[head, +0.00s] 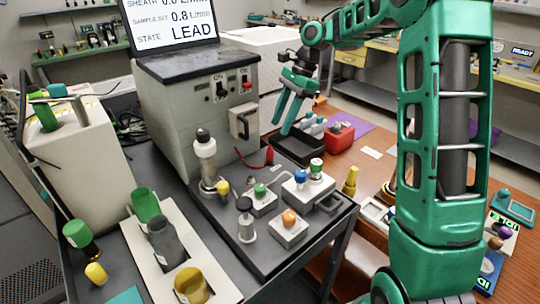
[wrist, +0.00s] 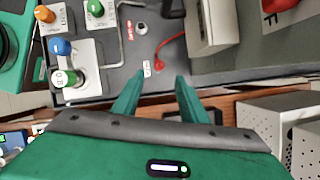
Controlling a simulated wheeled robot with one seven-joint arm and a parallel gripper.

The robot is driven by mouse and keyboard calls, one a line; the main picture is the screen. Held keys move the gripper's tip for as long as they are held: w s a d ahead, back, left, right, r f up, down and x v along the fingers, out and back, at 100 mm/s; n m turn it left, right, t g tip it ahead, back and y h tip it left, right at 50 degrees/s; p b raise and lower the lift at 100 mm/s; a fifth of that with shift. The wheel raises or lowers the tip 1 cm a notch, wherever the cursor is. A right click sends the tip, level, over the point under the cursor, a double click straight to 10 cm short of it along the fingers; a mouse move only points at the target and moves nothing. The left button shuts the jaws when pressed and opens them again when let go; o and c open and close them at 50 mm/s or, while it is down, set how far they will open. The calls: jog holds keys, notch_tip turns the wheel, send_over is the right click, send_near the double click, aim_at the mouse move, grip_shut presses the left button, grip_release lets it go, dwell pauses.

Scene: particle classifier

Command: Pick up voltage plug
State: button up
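The voltage plug appears to be the small red end (head: 269,156) of a red cable, lying on the dark deck in front of the grey machine. In the wrist view the red plug end (wrist: 158,66) shows just beyond and between my fingertips, beside a small white label. My gripper (wrist: 159,78) is open, with its two green fingers apart and nothing held between them. In the head view my gripper (head: 283,127) hangs in the air, pointing down, to the upper right of the plug. No contact with the plug is visible.
The grey machine (head: 165,105) stands behind the deck, with a screen on top. Small blocks with blue (head: 300,176), green (head: 260,189) and orange (head: 289,217) knobs stand on the deck. A black tray (head: 297,148) and red box (head: 339,136) lie on the wooden table to the right.

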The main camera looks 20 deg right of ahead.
aim_at(270, 148)
jog(key=x, duration=1)
jog(key=shift+a+f, duration=0.15)
jog(key=shift+f, duration=0.05)
grip_shut()
